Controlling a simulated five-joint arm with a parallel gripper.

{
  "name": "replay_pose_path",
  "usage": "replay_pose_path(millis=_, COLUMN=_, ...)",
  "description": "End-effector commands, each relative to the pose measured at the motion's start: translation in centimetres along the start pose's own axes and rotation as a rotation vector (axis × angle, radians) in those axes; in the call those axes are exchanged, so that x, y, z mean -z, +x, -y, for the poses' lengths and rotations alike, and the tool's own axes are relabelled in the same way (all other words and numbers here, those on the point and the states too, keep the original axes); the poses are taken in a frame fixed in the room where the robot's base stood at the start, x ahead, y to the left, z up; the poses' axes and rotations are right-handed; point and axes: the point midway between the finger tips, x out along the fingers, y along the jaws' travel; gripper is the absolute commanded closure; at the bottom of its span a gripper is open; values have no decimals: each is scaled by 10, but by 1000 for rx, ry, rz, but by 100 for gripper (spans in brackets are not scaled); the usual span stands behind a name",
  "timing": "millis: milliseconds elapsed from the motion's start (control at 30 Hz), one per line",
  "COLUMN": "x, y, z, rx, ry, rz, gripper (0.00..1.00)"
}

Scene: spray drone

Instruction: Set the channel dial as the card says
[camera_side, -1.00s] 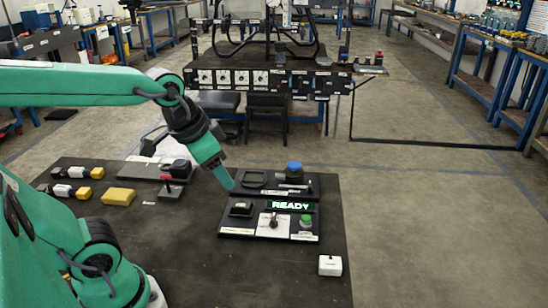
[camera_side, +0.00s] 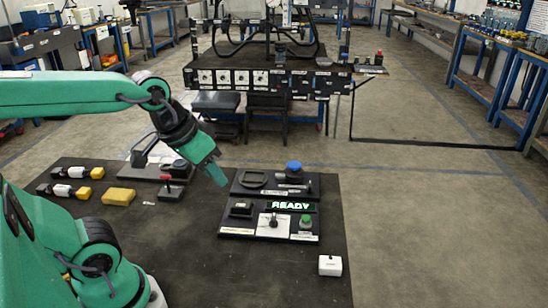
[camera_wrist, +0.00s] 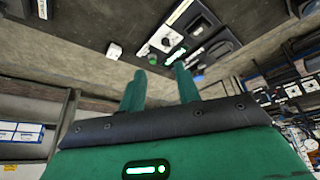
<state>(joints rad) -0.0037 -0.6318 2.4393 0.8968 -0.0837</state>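A dark panel (camera_side: 229,232) lies on the table in the side view. It carries a dial with a pointer on a white plate (camera_side: 272,221), a lit display (camera_side: 291,206) reading READY, and a green button (camera_side: 306,222). I cannot tell which control is the channel dial, and no card text is legible. A small white labelled block (camera_side: 330,265) stands near the table's right edge. My gripper (camera_side: 219,182) hangs above the table, left of the panels and touching nothing. In the wrist view its two fingers (camera_wrist: 159,85) are apart and empty; the white plate (camera_wrist: 166,39) shows beyond them.
Behind that panel is another with a blue knob (camera_side: 294,167) and a round dark gauge (camera_side: 252,179). A red-topped lever (camera_side: 171,189), yellow block (camera_side: 118,197) and yellow-white cylinders (camera_side: 78,172) sit at left. The table's (camera_side: 200,270) front middle is clear.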

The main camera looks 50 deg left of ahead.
Motion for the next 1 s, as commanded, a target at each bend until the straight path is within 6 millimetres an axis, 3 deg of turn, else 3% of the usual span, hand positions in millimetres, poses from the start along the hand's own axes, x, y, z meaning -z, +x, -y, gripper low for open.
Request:
replay_pose_path(millis=467, x=52, y=54, z=0, rx=40, ry=-262, rz=167, gripper=67)
replay_pose_path(millis=1000, x=88, y=152, z=2, rx=133, ry=-559, rz=340, gripper=67)
